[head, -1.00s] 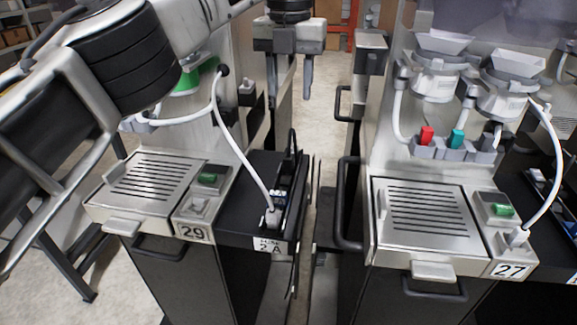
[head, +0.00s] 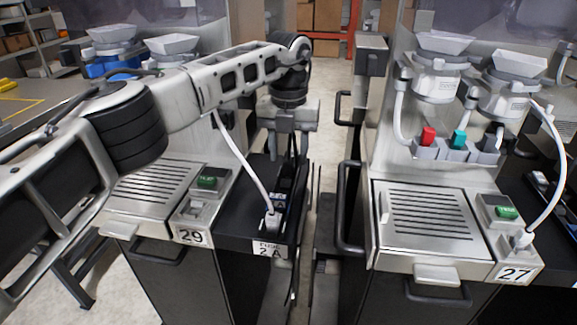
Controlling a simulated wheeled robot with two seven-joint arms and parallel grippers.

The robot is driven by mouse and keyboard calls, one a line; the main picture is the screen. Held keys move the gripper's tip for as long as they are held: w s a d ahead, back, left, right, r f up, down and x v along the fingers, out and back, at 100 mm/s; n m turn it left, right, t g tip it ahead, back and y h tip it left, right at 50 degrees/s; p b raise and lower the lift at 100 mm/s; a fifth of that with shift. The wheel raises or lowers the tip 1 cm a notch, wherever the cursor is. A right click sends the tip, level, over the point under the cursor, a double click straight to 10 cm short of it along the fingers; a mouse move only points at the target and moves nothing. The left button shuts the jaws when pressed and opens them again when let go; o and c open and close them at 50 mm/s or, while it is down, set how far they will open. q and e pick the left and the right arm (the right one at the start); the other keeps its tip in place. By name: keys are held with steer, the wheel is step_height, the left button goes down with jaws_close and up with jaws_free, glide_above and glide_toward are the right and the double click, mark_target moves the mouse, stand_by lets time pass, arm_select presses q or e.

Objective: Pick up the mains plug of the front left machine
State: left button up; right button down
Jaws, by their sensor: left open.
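The front left machine, numbered 29 (head: 192,237), has a slotted drip tray and a green switch (head: 207,182). A white cable (head: 240,155) runs down to its mains plug (head: 272,218), which sits upright at the near end of a socket strip (head: 284,187) on the black side shelf. My left gripper (head: 288,150) points down above the far part of that shelf, behind the plug in the picture and apart from it. It is open and empty. My left arm hides the machine's upper part. My right gripper is not in view.
Machine 27 (head: 515,272) stands at the right, with its own white cable and plug (head: 522,239). A narrow gap with black handles (head: 345,205) separates the machines. A fuse label (head: 268,249) is on the shelf's front edge.

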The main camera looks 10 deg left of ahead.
arm_select(q)
steer(key=shift+f, duration=1.3)
jaws_close()
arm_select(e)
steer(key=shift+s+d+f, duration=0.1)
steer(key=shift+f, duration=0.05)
arm_select(q)
steer(key=shift+r, duration=0.2)
steer(key=shift+r, duration=0.25)
step_height(320, 180, up, 2)
steer(key=s+d+r+b, duration=0.2)
steer(key=s+r+b, duration=0.1)
steer(key=s+r, duration=0.7)
steer(key=s, duration=0.4)
steer(key=shift+d+b, duration=0.15)
steer(key=shift+b, duration=0.25)
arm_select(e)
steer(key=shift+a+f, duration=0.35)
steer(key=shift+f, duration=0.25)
